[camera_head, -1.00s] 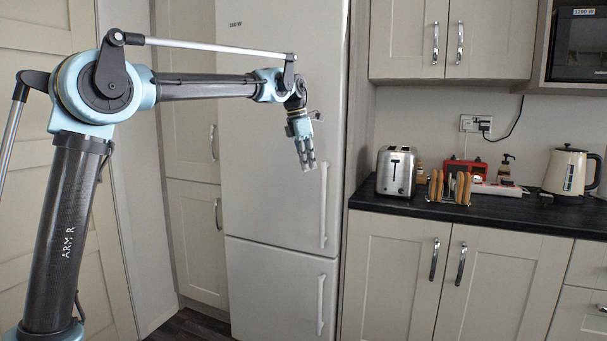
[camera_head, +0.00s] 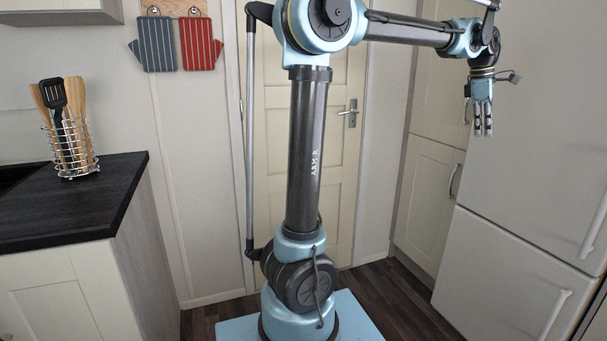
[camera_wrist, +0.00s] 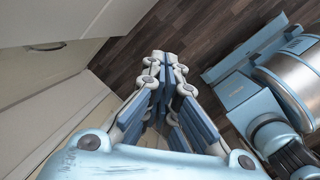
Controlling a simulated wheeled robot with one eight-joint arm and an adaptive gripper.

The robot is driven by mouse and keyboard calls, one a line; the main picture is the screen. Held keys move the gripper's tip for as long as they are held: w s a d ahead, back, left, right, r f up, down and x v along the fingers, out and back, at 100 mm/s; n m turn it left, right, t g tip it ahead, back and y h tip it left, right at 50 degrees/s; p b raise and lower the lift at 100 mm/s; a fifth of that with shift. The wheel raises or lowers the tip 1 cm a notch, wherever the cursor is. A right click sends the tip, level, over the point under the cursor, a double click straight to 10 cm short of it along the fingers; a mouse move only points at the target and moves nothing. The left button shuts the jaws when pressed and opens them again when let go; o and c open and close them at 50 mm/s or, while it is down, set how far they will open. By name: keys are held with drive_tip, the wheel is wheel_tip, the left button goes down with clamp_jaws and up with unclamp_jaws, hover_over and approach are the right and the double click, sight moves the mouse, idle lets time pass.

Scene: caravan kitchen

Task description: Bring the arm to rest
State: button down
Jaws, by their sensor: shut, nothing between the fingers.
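My gripper (camera_head: 482,118) hangs fingers-down at the end of my raised, outstretched arm (camera_head: 410,30), in front of the tall cupboard and the white fridge. Its fingers are together and hold nothing. In the wrist view the fingers of my gripper (camera_wrist: 162,62) close toward each other above the floor. My blue base shows at the right of that view.
The white fridge (camera_head: 508,230) stands right of my gripper, beside the tall cream cupboard (camera_head: 428,180). A panelled door (camera_head: 345,190) is behind my arm. A dark worktop (camera_head: 115,190) with a wire utensil holder (camera_head: 72,150) is at left. Oven mitts (camera_head: 158,45) hang above.

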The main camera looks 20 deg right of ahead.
drive_tip(key=w+a+f+m+t, duration=0.1)
drive_tip(key=w+a+f, duration=0.2)
drive_tip(key=w+a, duration=0.8)
drive_tip(key=w+a+f+m+t, duration=0.1)
drive_tip(key=w+a+f, duration=0.35)
drive_tip(key=a, duration=0.95)
drive_tip(key=w+a+f+m, duration=0.1)
drive_tip(key=w+a+f, duration=0.15)
drive_tip(key=a, duration=0.65)
drive_tip(key=w+a+f+m, duration=0.1)
drive_tip(key=a+f, duration=0.3)
drive_tip(key=a, duration=0.5)
drive_tip(key=s+a+f+m+y, duration=0.1)
drive_tip(key=s+a+f, duration=0.4)
drive_tip(key=a+f, duration=0.3)
drive_tip(key=s+a+f+m+t+y, duration=0.1)
drive_tip(key=s+a+f, duration=0.4)
drive_tip(key=a+f, duration=0.4)
drive_tip(key=shift+s+a+f, duration=0.2)
drive_tip(key=shift+s+a, duration=0.1)
drive_tip(key=shift+a, duration=0.55)
